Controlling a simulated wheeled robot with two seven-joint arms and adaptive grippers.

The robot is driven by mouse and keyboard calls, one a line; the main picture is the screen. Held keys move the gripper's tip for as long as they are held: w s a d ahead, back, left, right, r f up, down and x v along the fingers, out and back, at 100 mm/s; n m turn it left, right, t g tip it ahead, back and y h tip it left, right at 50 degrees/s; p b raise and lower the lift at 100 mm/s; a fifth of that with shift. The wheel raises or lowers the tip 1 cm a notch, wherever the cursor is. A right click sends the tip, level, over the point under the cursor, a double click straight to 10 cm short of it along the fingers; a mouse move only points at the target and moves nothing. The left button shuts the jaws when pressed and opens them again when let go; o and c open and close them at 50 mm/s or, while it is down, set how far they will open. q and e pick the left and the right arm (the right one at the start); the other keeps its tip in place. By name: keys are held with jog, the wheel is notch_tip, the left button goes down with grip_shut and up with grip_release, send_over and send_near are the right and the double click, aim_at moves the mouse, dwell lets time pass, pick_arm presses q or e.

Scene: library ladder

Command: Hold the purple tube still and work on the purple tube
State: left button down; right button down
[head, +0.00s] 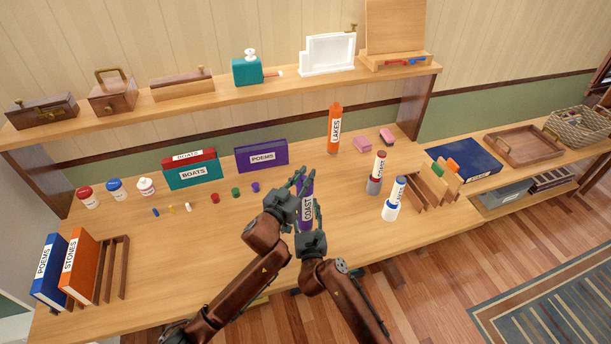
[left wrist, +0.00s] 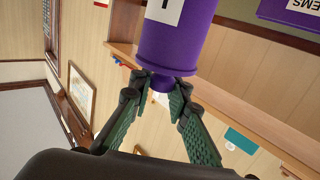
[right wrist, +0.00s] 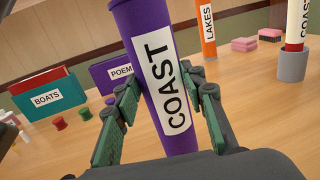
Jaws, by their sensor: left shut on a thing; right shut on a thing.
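The purple tube (head: 307,208), labelled COAST, stands roughly upright near the table's front edge. In the right wrist view its body (right wrist: 147,45) is between the fingers of my right gripper (right wrist: 165,92), which is shut on it from the front. My left gripper (head: 299,183) is at the tube's upper end. In the left wrist view its fingertips (left wrist: 161,84) close on a small purple knob at the end of the tube (left wrist: 178,45). The knob is partly hidden by the fingers. My right gripper also shows in the head view (head: 312,238).
An orange LAKES tube (head: 334,135) stands behind. A purple POEMS box (head: 262,156) and small coloured caps (head: 236,193) are to the left. The table's left middle (head: 180,250) is clear.

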pick_arm(q)
jog(key=shift+w+a+f, duration=0.1)
jog(key=shift+a+f, duration=0.05)
jog(key=shift+a, duration=0.2)
pick_arm(e)
jog(key=shift+d+f, duration=0.2)
jog(key=shift+f, duration=0.35)
pick_arm(q)
jog(key=shift+r, duration=0.65)
jog(key=shift+d+r, duration=0.15)
jog(key=shift+r, duration=2.4)
pick_arm(e)
jog(key=c, duration=1.7)
grip_release()
pick_arm(q)
jog(key=shift+f, duration=0.1)
pick_arm(e)
jog(key=o, duration=0.3)
jog(key=shift+w+a+r, duration=0.1)
jog(key=shift+o, duration=1.2)
jog(key=shift+r, duration=0.25)
